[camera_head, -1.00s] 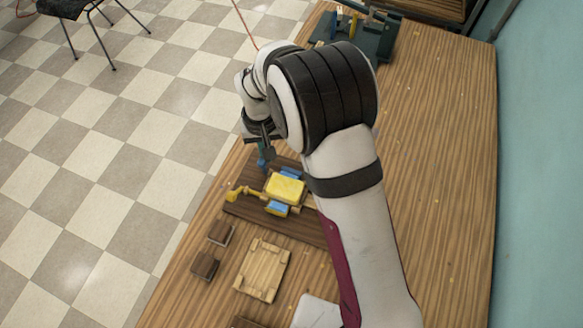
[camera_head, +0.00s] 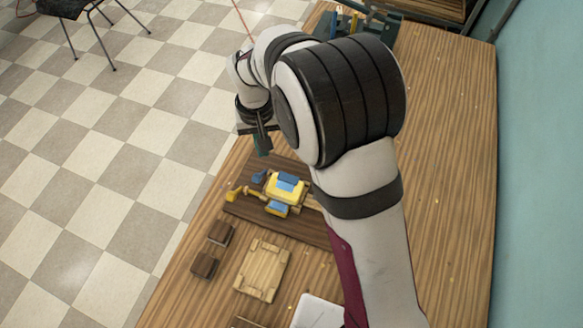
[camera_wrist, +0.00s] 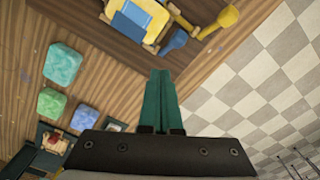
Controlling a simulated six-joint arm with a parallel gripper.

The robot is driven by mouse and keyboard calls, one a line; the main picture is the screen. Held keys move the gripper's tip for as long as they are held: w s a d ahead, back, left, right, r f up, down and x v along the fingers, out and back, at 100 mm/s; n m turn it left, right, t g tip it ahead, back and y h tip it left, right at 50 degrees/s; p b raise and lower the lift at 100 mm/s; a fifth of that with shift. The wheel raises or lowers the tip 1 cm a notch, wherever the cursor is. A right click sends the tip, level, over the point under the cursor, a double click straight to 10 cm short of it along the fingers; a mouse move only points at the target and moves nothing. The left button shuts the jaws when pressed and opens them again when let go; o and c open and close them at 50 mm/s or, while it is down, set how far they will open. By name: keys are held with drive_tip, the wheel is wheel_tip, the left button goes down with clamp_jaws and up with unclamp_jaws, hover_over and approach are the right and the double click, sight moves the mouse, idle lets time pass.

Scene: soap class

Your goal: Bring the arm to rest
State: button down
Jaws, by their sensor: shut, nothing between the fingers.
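My gripper (camera_head: 262,146) is raised above the far-left edge of the table. In the wrist view its teal fingers (camera_wrist: 161,82) are together with nothing between them. A yellow block (camera_head: 274,189) sits below it on a dark brown board (camera_head: 243,208), apart from the fingers. A blue piece (camera_head: 287,182) rests on the yellow block. My arm hides the board's right part.
A yellow piece (camera_head: 235,193) and a blue knob-like piece (camera_head: 258,177) lie beside the block. Two small brown blocks (camera_head: 220,234) and a pale wooden tray (camera_head: 262,270) lie nearer. Green blocks (camera_wrist: 62,64) show in the wrist view. The table's right side is clear.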

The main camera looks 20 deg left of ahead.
drive_tip(key=shift+w+r, duration=0.15)
drive_tip(key=shift+r, duration=1)
drive_tip(key=s+d+r+m, duration=0.2)
drive_tip(key=s+d+r, duration=0.15)
drive_tip(key=d, duration=0.35)
drive_tip(key=s+d+r+m+y, duration=0.1)
drive_tip(key=s+d+r+m, duration=0.2)
drive_tip(key=d, duration=0.4)
drive_tip(key=s+d+r+m, duration=0.1)
drive_tip(key=d+r+m, duration=0.1)
drive_tip(key=d+r, duration=0.35)
drive_tip(key=s+d+f+m, duration=0.2)
drive_tip(key=s+d+m, duration=0.2)
drive_tip(key=s+d, duration=0.3)
drive_tip(key=s, duration=0.3)
drive_tip(key=shift+s+m+y, duration=0.3)
drive_tip(key=shift+s+y, duration=0.05)
drive_tip(key=shift+y, duration=0.05)
